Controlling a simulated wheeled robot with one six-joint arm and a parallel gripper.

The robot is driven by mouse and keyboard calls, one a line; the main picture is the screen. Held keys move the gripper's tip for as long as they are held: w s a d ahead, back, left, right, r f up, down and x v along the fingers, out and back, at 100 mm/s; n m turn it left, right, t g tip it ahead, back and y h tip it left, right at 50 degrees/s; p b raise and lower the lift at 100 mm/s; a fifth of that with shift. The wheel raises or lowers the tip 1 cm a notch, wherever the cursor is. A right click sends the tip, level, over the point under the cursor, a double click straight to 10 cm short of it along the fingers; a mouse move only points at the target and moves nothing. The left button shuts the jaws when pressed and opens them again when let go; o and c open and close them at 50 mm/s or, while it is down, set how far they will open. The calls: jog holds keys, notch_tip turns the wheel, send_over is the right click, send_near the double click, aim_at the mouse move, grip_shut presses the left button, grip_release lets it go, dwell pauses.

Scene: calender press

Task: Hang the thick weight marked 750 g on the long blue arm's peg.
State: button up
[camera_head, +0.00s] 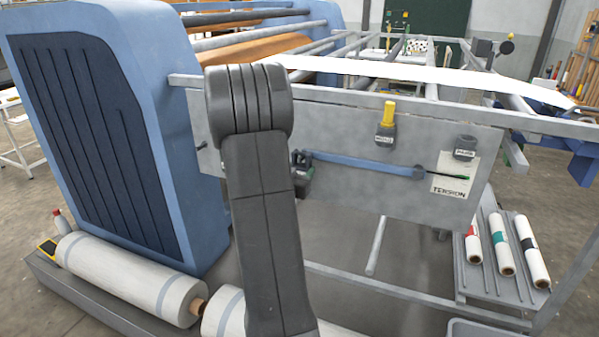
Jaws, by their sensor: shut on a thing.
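The long blue arm (365,161) runs along the grey panel, nearly level and sloping slightly down to the right. Its left end, where its peg would be, is partly covered by dark parts. My gripper (302,158) shows only in part there, mostly behind my own upright arm link. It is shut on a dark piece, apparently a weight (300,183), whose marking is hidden. I cannot tell whether this piece touches the peg. A dark weight (384,137) with a label sits under a yellow post on the panel. Another dark labelled weight (465,148) is farther right; the labels are too small to read surely.
A TENSION card (452,186) is behind the dark pointer at the blue arm's right. The blue machine housing (165,120) stands left. Wrapped rolls (135,278) lie low in front. A rack of smaller rolls (500,246) is at right. Grey rails frame the panel.

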jog(key=shift+r, duration=0.1)
jog(key=o, duration=1.2)
jog(key=b+v, duration=0.1)
jog(key=v, duration=1.3)
jog(key=shift+w, duration=0.1)
